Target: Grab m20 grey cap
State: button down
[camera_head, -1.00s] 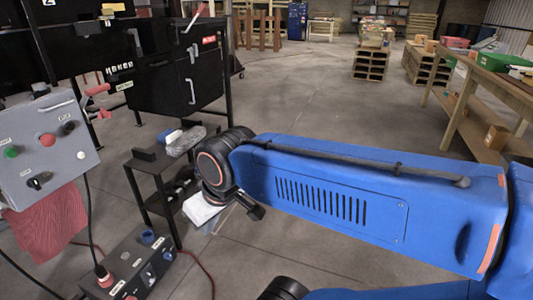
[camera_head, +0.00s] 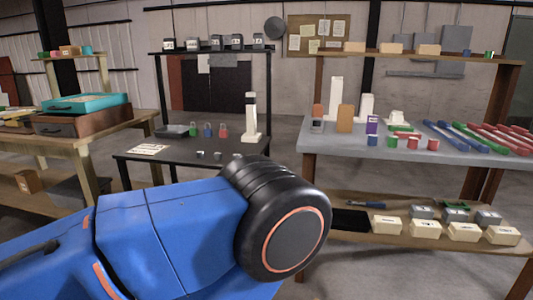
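My gripper is out of view; only my blue arm and its black round joint show in front. I cannot tell which thing is the m20 grey cap, as no M20 label is readable. Small grey cup-shaped pieces (camera_head: 217,155) stand on the front of the black table (camera_head: 150,172). Grey blocks or bins (camera_head: 488,217) also sit on the lower wooden shelf (camera_head: 400,238) at right.
Padlock-like red and blue pieces (camera_head: 222,131) and a white tall device (camera_head: 250,118) stand on the black table. The grey-topped workbench (camera_head: 460,164) at right holds coloured bars (camera_head: 462,137) and small cylinders. A left wooden table (camera_head: 92,142) carries a teal case (camera_head: 85,103).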

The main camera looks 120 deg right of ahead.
aim_at(218, 155)
jog(key=z, duration=2.35)
jog(key=i+z, duration=0.15)
jog(key=z, duration=0.8)
jog(key=i+z, duration=0.15)
jog(key=z, duration=0.3)
jog(key=i+j+z, duration=0.2)
jog(key=i+j, duration=0.15)
jog(key=i, duration=0.15)
